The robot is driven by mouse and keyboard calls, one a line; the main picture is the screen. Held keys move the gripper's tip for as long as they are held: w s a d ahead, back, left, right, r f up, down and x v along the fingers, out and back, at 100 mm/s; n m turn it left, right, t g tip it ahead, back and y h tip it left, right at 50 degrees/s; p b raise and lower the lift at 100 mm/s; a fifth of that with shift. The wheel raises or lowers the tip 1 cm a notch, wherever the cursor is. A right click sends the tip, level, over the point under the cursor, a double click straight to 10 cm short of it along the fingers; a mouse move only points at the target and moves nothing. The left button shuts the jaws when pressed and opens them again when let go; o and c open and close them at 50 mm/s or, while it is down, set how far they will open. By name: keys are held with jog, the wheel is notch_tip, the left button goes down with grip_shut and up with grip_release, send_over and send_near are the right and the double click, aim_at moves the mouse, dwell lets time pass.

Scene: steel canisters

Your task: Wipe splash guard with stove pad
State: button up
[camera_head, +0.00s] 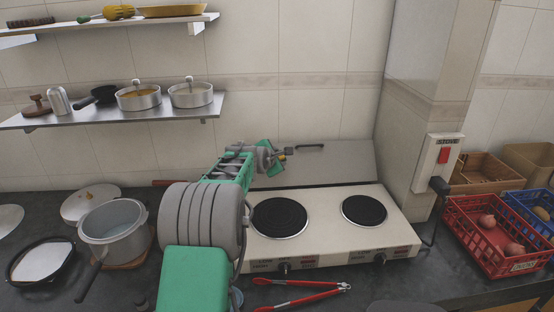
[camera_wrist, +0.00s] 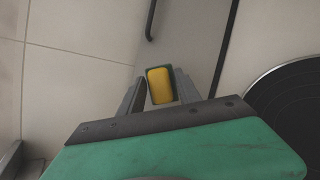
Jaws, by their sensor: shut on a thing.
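The stove pad (camera_wrist: 160,85) is yellow with a dark green edge and sits between the fingers of my gripper (camera_wrist: 160,92) in the wrist view. In the head view, my gripper (camera_head: 286,152) is shut on it, in front of the grey splash guard (camera_head: 345,164). The guard stands upright behind the two-burner stove (camera_head: 318,255) and has a dark handle (camera_head: 309,146) near its top. The guard also shows behind the pad in the wrist view (camera_wrist: 195,40). I cannot tell whether the pad touches it. My arm hides the guard's left part.
Red tongs (camera_head: 300,283) lie before the stove. A pot (camera_head: 112,232) and a pan (camera_head: 42,262) stand at left. A wall pillar with a switch box (camera_head: 437,165) rises at right, beside a red crate (camera_head: 488,257). Shelves (camera_head: 115,114) hang at upper left.

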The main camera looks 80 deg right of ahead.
jog(key=shift+a+r, duration=0.25)
jog(key=shift+a, duration=0.05)
jog(key=shift+s+a+r, duration=0.15)
jog(key=shift+a+r, duration=0.35)
jog(key=shift+a, duration=0.05)
jog(key=shift+s+a+r, duration=0.15)
jog(key=shift+a+r, duration=0.3)
jog(key=shift+a, duration=0.1)
